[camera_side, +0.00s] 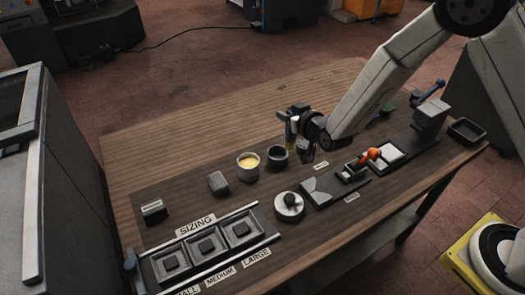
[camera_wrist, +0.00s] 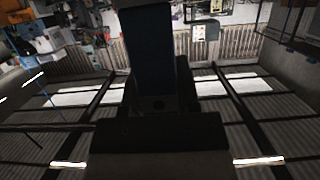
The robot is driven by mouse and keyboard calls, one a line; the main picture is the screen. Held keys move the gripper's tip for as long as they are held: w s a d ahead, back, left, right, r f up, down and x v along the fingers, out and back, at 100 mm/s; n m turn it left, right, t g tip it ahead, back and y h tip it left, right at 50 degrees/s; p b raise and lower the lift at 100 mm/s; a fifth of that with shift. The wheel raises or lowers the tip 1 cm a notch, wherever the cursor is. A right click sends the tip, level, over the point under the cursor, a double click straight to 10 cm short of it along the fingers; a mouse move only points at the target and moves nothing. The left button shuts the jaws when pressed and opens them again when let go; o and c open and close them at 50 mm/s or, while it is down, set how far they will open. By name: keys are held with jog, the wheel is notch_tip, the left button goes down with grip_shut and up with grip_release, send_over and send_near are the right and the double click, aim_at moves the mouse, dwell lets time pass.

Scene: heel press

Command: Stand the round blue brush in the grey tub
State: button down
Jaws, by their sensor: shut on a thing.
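My gripper (camera_side: 293,117) is above the workbench, just above and slightly right of the small dark grey tub (camera_side: 277,156). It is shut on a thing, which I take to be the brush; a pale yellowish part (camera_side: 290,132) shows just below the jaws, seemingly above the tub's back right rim. In the wrist view, a dark blue flat-sided piece (camera_wrist: 154,55) rises from between dark gripper parts, probably the brush. The brush's lower end and any contact with the tub are too small and dark to tell.
A cup of yellow stuff (camera_side: 248,166) stands left of the tub, with a grey block (camera_side: 218,183) beyond it. A round knobbed weight (camera_side: 289,206) is in front. A fixture with an orange-red handle (camera_side: 368,157) is right. The sizing tray (camera_side: 205,245) fills the front left.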

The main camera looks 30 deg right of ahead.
jog(key=w+f, duration=0.4)
jog(key=f, duration=0.1)
jog(key=shift+a, duration=0.3)
jog(key=shift+w+f, duration=0.15)
jog(key=shift+w+f, duration=0.2)
jog(key=shift+f, duration=1.55)
jog(key=shift+f, duration=0.15)
jog(key=shift+c, duration=1.6)
grip_release()
jog(key=shift+s+r, duration=0.1)
jog(key=shift+r, duration=0.1)
